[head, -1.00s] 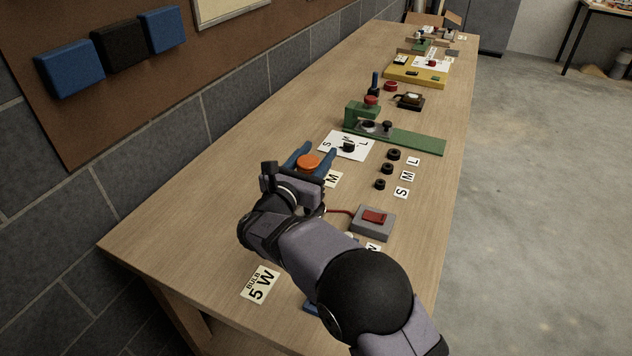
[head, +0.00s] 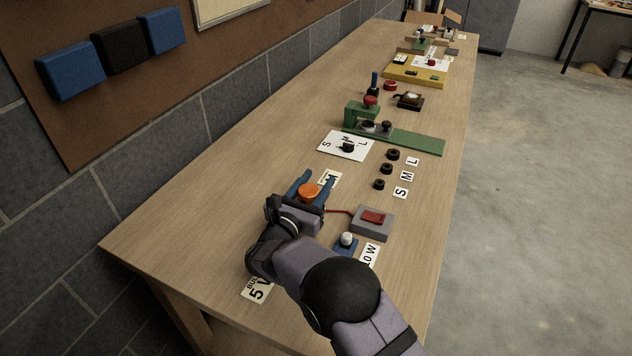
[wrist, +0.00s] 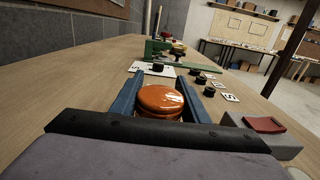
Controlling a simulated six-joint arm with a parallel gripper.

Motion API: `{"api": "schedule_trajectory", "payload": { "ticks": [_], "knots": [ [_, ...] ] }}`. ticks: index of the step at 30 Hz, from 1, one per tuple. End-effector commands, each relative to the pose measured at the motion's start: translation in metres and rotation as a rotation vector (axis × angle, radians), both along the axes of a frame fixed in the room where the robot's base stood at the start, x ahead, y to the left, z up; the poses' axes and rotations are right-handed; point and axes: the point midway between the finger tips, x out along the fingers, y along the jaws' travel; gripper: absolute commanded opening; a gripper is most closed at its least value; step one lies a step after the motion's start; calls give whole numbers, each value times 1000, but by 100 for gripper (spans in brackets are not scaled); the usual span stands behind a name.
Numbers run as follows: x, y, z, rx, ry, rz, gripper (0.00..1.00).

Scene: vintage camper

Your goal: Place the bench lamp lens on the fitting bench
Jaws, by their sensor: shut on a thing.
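An orange, round, domed lens (head: 308,191) sits between the blue fingers of my gripper (head: 313,185) in the head view. The wrist view also shows the lens (wrist: 160,100), with a finger along each side. My gripper is shut on it. I cannot tell how far the lens is above the wooden bench (head: 220,190). Just beyond the fingers a white card with an M (head: 331,178) lies on the bench, partly hidden.
To the right stands a grey box with a red switch (head: 373,217), joined to a red cable. Nearer are a white bulb on a blue base (head: 347,241) and a 10 W card (head: 369,256). Black rings (head: 387,168) and a green fixture (head: 410,141) lie farther back. The bench's left side is clear.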

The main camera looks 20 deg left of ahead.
Motion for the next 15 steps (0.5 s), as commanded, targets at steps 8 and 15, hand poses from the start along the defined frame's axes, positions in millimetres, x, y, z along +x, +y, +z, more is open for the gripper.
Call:
{"api": "schedule_trajectory", "payload": {
  "ticks": [8,15],
  "knots": [
    [0,0,0,1,-1,0,19],
    [0,0,-2,0,0,0,60]
  ]
}}
